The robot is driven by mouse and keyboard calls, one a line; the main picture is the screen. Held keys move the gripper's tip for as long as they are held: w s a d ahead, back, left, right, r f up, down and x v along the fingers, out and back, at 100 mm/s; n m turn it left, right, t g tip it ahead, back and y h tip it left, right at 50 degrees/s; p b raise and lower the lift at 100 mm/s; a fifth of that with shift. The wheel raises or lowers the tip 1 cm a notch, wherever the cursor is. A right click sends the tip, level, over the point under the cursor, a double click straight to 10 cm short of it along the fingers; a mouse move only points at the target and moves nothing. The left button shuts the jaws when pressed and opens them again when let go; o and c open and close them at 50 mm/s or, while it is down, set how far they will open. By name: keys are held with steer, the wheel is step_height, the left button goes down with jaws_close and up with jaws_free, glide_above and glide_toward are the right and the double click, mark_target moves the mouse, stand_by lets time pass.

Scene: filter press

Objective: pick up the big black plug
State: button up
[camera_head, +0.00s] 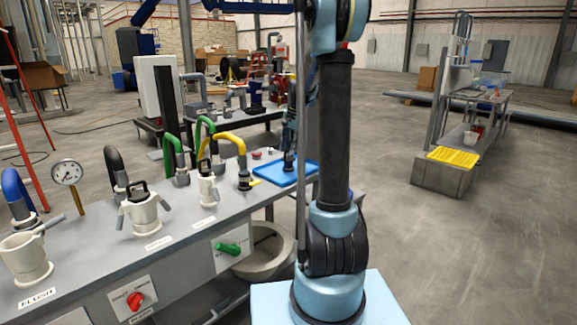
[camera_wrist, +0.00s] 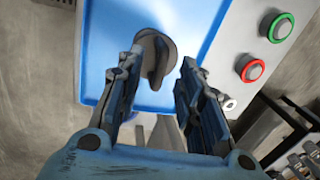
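A dark plug (camera_wrist: 152,46) with a round base and a raised grip stands on the blue tray (camera_wrist: 207,14) in the wrist view. My gripper (camera_wrist: 162,63) is open, with one finger on each side of the plug's grip; I cannot tell if either finger touches it. In the head view the blue tray (camera_head: 277,178) lies at the far end of the grey bench, with my gripper (camera_head: 289,164) low over it. There the plug is hard to tell from my gripper.
A green button (camera_wrist: 280,27) and a red button (camera_wrist: 252,70) sit right of the tray in the wrist view. Valves with hoses, including a yellow hose (camera_head: 230,139), and a gauge (camera_head: 67,173) stand along the grey bench (camera_head: 190,235). Open floor lies to the right.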

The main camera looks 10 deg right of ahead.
steer(key=shift+f, duration=0.25)
jaws_close()
steer(key=shift+r, duration=0.1)
